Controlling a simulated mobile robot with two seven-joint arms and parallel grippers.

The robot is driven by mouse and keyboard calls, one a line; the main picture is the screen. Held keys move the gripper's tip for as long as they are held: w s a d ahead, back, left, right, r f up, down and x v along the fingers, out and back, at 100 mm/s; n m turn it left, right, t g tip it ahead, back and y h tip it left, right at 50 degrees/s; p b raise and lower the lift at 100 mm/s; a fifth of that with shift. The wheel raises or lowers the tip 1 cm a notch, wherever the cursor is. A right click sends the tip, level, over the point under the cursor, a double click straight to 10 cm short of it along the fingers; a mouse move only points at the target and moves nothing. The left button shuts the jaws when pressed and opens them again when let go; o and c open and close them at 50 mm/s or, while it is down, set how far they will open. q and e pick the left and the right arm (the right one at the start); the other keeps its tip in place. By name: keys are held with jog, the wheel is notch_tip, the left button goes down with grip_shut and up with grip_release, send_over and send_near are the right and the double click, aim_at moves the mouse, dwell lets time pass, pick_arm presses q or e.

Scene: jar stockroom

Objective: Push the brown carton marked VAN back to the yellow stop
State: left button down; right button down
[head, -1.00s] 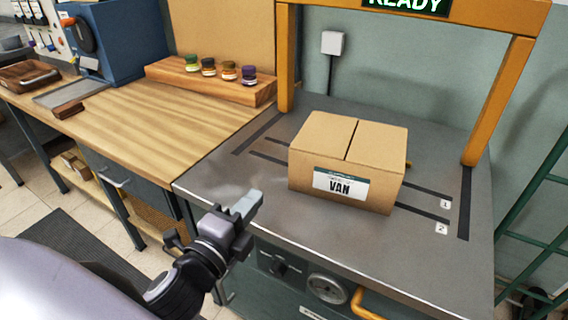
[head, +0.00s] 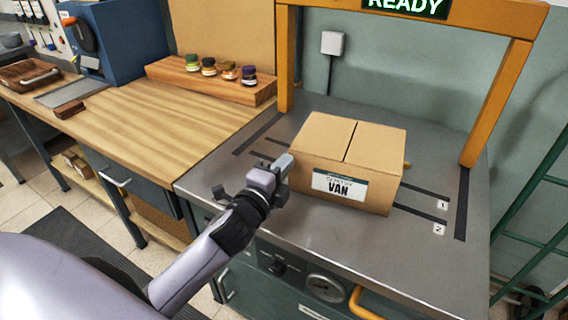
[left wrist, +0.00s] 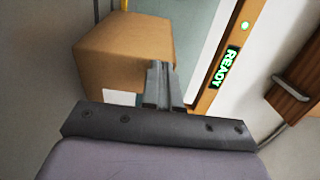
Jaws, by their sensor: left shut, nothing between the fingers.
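The brown carton marked VAN (head: 325,201) stands upright on the grey metal bench top (head: 300,238), its label facing the front. In the left wrist view the carton (left wrist: 115,55) fills the upper left, beyond the fingers. My left gripper (head: 284,164) is shut and empty, with its fingertips close to the carton's left front edge. I cannot tell whether they touch it. A small yellow piece (head: 407,164) shows past the carton's right side, probably part of the yellow stop; the rest is hidden behind the carton. My right gripper is out of view.
A yellow frame (head: 497,100) with a lit READY sign (head: 405,5) spans the back of the bench. Dark lines with tags 1 and 2 mark the top. A wooden rack of small jars (head: 210,82) stands on the wooden counter at left. The metal top right of the carton is clear.

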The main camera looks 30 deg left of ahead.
pick_arm(q)
jog(key=shift+w, duration=0.15)
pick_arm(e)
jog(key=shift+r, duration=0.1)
pick_arm(q)
jog(key=shift+w, duration=1.75)
jog(key=shift+s, duration=0.15)
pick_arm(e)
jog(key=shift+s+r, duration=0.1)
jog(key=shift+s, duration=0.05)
